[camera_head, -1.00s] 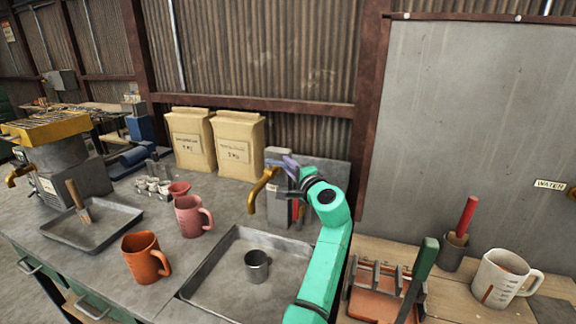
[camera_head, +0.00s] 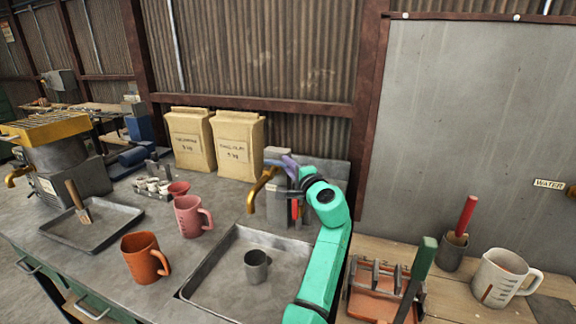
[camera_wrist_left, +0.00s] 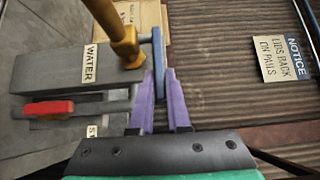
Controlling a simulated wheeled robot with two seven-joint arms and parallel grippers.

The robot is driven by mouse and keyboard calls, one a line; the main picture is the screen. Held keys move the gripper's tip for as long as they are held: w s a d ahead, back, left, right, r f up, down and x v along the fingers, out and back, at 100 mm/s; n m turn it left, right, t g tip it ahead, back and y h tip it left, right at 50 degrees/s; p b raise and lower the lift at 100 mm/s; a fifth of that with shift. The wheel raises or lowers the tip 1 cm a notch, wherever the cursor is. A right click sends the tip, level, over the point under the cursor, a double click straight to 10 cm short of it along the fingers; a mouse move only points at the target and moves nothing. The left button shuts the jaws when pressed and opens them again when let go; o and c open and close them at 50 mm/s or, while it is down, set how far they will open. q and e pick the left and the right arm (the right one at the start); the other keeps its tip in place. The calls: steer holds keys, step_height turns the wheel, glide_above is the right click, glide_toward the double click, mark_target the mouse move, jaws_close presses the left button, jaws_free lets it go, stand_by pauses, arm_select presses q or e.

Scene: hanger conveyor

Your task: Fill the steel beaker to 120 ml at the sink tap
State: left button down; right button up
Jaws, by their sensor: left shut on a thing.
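The steel beaker (camera_head: 256,266) stands upright in the sink basin (camera_head: 216,258), below and in front of the tap. The brass tap spout (camera_head: 262,187) curves down over the basin and also shows in the wrist view (camera_wrist_left: 122,38). My left gripper (camera_head: 288,166) is at the top of the tap, with its purple fingers (camera_wrist_left: 160,92) shut on the blue tap lever (camera_wrist_left: 158,58). A red handle (camera_wrist_left: 48,108) shows beside the WATER label (camera_wrist_left: 90,64). No water stream can be made out, and the beaker's level is too small to read. My right gripper is not in view.
An orange mug (camera_head: 144,258) and a pink mug (camera_head: 190,216) stand left of the basin. A tray with a brush (camera_head: 110,214) lies farther left. Paper bags (camera_head: 238,148) stand behind. A rack (camera_head: 374,290) and a white measuring jug (camera_head: 503,278) are at right.

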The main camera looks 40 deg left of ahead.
arm_select(q)
steer(key=shift+a+r, duration=0.1)
steer(key=shift+r, duration=0.25)
steer(key=m+t+h+p, duration=0.1)
steer(key=p, duration=0.1)
steer(key=s+m+t+h+p, duration=0.1)
steer(key=t+p, duration=0.1)
steer(key=s+m+t+h+p, duration=0.1)
steer(key=m+t+p, duration=0.1)
steer(key=shift+f, duration=0.15)
steer(key=c, duration=0.9)
jaws_free()
steer(key=shift+a+f, duration=0.1)
steer(key=shift+f, duration=0.1)
